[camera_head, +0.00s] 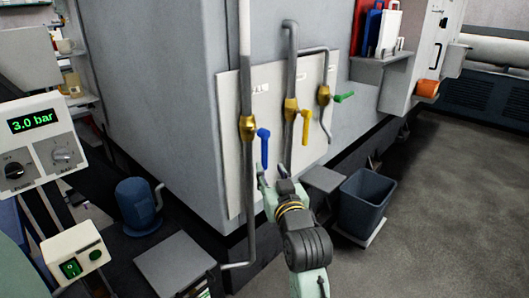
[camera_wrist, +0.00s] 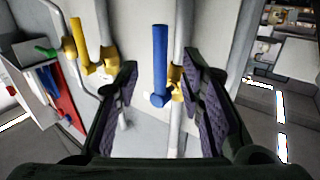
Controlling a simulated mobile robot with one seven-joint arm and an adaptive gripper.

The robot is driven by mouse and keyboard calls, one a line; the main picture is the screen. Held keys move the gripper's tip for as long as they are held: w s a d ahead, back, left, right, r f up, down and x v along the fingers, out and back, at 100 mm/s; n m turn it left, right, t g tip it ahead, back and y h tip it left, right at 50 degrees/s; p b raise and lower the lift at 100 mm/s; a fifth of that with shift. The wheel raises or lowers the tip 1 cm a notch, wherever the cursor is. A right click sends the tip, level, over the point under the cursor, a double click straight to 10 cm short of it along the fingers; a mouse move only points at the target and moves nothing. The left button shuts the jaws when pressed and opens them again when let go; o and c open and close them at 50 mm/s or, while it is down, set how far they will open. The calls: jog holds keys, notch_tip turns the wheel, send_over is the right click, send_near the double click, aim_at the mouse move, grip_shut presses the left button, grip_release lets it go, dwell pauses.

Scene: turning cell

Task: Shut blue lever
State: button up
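The blue lever (camera_head: 264,147) hangs down from a brass valve (camera_head: 248,128) on the left vertical pipe, roughly parallel to that pipe. In the wrist view the blue lever (camera_wrist: 160,62) appears upright in the gap between my fingers, with clear space on both sides. My gripper (camera_head: 272,176) is open and empty, with its fingertips close below the lever's lower end in the head view. It also shows in the wrist view (camera_wrist: 158,82). I see no contact with the lever; the exact depth gap is hard to tell.
A yellow lever (camera_head: 305,127) points down on the middle pipe, and a green lever (camera_head: 344,97) points sideways on the right one. A dark bin (camera_head: 364,205) stands at lower right. A gauge (camera_head: 34,121) reads 3.0 bar. Open floor (camera_head: 455,200) lies to the right.

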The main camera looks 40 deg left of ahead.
aim_at(265, 159)
jog(key=p+x, duration=0.1)
jog(key=x, duration=0.6)
jog(key=shift+w+a, duration=0.2)
jog(key=shift+a, duration=0.05)
jog(key=shift+c, duration=0.2)
grip_shut()
dwell(0.4)
